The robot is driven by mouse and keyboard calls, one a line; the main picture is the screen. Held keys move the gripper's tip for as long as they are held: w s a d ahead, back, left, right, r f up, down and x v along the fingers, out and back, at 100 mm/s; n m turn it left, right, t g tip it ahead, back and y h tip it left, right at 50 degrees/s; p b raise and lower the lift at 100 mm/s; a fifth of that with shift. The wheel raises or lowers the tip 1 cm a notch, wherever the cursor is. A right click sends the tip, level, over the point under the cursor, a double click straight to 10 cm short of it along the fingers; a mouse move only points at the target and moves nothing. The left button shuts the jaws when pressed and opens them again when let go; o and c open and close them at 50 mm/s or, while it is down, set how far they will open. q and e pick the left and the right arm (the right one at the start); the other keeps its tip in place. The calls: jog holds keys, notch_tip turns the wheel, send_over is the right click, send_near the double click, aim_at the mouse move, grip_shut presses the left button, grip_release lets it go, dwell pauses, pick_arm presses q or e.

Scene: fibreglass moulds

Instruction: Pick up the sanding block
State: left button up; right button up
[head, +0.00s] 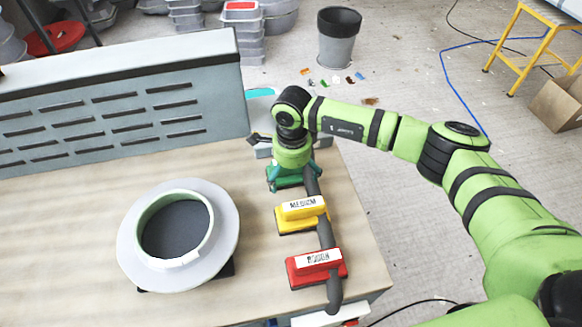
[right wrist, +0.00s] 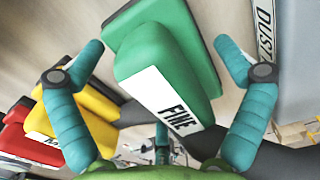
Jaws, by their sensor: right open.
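Three sanding blocks stand in a row near the right edge of the table. The green block (head: 284,183) is farthest and mostly hidden under my right gripper (head: 291,178). In the right wrist view the green block (right wrist: 165,62) reads FINE and lies between the open teal fingers (right wrist: 158,50), with gaps on both sides. The yellow block (right wrist: 85,115) and red block (right wrist: 22,135) are to its left there. My left gripper is not in view.
A dark grey hose (head: 325,235) runs along the right side of the blocks. A round white mould ring (head: 222,215) stands left of them on the table. A slotted grey panel (head: 120,105) rises behind. A grey bin (head: 338,45) stands on the floor beyond.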

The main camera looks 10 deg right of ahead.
jog(key=shift+c, duration=0.8)
jog(key=c, duration=0.9)
jog(key=shift+r, duration=0.1)
jog(key=shift+c, duration=0.2)
jog(key=shift+w+r+b, duration=0.1)
jog(key=shift+r+b, duration=0.3)
jog(key=shift+r, duration=0.15)
notch_tip(320, 180, up, 2)
jog(key=shift+r+b, duration=0.2)
jog(key=shift+b, duration=0.55)
pick_arm(q)
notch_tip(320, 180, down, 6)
jog(key=b, duration=0.4)
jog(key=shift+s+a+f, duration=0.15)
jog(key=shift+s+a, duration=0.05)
pick_arm(e)
jog(key=s+d+r, duration=0.4)
jog(key=d+r, duration=0.3)
jog(key=d, duration=0.3)
jog(key=shift+s+d+r, duration=0.25)
jog(key=shift+d, duration=0.15)
